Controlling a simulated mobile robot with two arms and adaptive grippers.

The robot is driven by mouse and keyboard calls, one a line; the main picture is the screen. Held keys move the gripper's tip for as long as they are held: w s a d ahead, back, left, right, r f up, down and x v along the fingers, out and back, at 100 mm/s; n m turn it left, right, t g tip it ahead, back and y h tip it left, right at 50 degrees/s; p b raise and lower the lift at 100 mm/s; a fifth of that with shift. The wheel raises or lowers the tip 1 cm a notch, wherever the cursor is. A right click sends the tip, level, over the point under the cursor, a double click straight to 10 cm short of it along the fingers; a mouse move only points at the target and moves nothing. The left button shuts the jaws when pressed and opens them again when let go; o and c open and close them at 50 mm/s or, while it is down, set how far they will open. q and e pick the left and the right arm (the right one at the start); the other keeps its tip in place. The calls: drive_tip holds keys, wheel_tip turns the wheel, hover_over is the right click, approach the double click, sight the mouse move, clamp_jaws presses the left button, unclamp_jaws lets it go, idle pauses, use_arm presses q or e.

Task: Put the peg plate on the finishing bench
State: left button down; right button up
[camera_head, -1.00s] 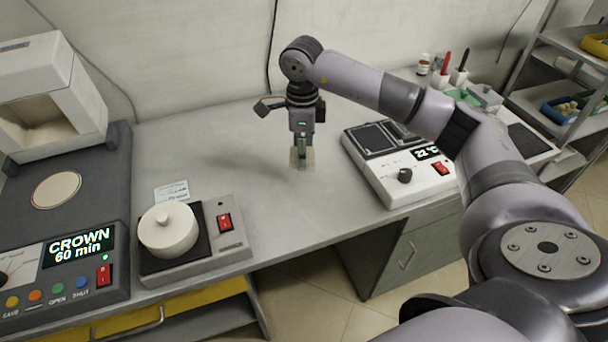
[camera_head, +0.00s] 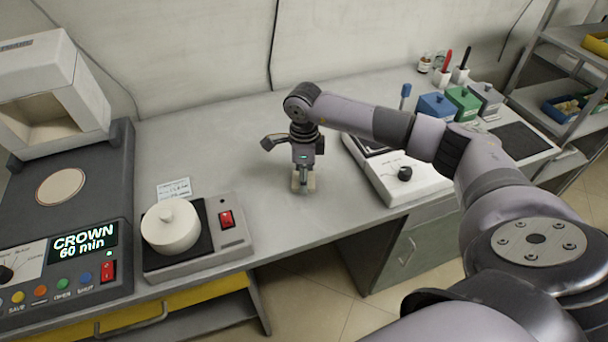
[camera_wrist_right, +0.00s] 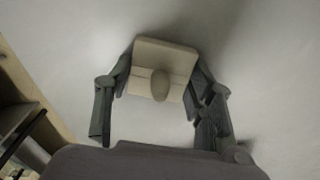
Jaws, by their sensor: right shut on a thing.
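The peg plate is a small beige block with a rounded peg on it. In the right wrist view the peg plate (camera_wrist_right: 165,60) sits between the fingers of my right gripper (camera_wrist_right: 157,95), which are shut on its two sides. In the head view my right gripper (camera_head: 303,180) points down over the grey bench (camera_head: 245,130), with the peg plate (camera_head: 310,182) at its fingertips. The plate is at or just above the bench top; I cannot tell whether it touches. My left gripper is not in view.
A furnace (camera_head: 62,250) reading "CROWN 60 min" and a small device with a round white lid (camera_head: 170,228) stand at the left. A white control unit (camera_head: 425,182) stands to the right. Blue, green and grey boxes (camera_head: 463,103) stand behind my arm. The bench middle is clear.

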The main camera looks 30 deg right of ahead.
drive_tip(key=o, duration=1.2)
drive_tip(key=shift+f, duration=0.1)
drive_tip(key=shift+r, duration=0.3)
wheel_tip(320, 180, up, 12)
drive_tip(key=shift+f+b, duration=0.1)
drive_tip(key=shift+b, duration=0.6)
